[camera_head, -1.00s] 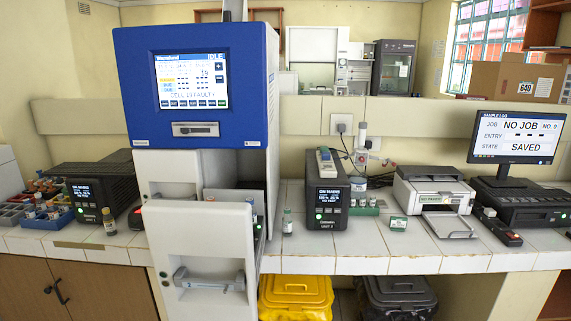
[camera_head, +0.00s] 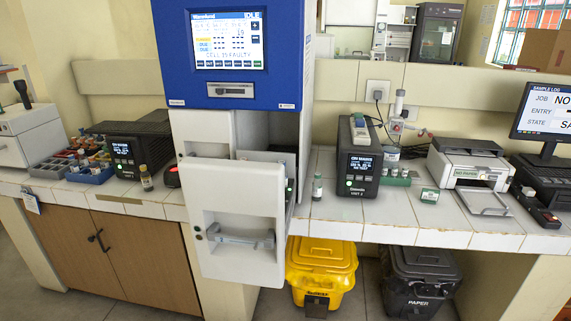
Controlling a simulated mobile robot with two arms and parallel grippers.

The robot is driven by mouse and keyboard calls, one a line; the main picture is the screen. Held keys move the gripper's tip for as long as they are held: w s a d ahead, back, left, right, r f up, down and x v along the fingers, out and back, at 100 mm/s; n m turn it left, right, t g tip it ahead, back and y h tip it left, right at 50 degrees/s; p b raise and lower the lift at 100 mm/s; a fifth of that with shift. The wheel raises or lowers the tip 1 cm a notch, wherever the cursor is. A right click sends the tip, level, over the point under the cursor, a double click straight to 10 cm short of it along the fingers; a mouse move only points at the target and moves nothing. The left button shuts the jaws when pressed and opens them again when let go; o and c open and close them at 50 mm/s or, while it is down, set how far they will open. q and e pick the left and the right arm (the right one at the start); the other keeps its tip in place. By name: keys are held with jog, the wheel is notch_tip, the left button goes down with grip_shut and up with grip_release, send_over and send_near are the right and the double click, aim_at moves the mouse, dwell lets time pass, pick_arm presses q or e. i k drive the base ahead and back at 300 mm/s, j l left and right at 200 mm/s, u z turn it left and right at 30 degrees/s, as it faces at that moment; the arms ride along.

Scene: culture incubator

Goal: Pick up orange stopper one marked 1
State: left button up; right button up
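No orange stopper marked 1 can be made out for sure. A blue tray (camera_head: 92,179) on the left counter holds several small vials or stoppers, some with reddish or orange tops, too small to read. One vial with a dark cap (camera_head: 146,179) stands upright on the counter right of the tray. Another vial (camera_head: 317,188) stands upright right of the blue and white incubator (camera_head: 230,95). The incubator's white front door or drawer (camera_head: 234,215) stands out from its body. Neither of my grippers is in view.
A grey compartment tray (camera_head: 48,168) sits left of the blue tray. Black units (camera_head: 122,150) and (camera_head: 359,162) stand on the counter. A printer (camera_head: 468,160) and monitor are at right. A yellow bin (camera_head: 321,262) and a black paper bin (camera_head: 420,275) stand below. Floor shows at lower left.

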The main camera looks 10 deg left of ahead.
aim_at(74, 139)
jog(key=u, duration=0.95)
jog(key=i+u, duration=0.1)
jog(key=u, duration=0.8)
jog(key=i+u, duration=0.1)
jog(key=u, duration=1.3)
jog(key=i+l+u, duration=0.1)
jog(key=u, duration=0.3)
jog(key=l+u, duration=0.2)
jog(key=u, duration=0.25)
jog(key=i+l+u, duration=0.1)
jog(key=u, duration=0.3)
jog(key=l+u, duration=0.15)
jog(key=l, duration=1.35)
jog(key=l+z, duration=0.3)
jog(key=l, duration=0.15)
jog(key=l+z, duration=0.3)
jog(key=i+l+z, duration=0.25)
jog(key=l, duration=0.25)
jog(key=l+z, duration=0.3)
jog(key=l, duration=0.15)
jog(key=l+z, duration=0.1)
jog(key=z, duration=0.3)
jog(key=l+z, duration=0.1)
jog(key=z, duration=0.35)
jog(key=i+l+z, duration=0.1)
jog(key=z, duration=0.7)
jog(key=i+l+z, duration=0.1)
jog(key=z, duration=0.3)
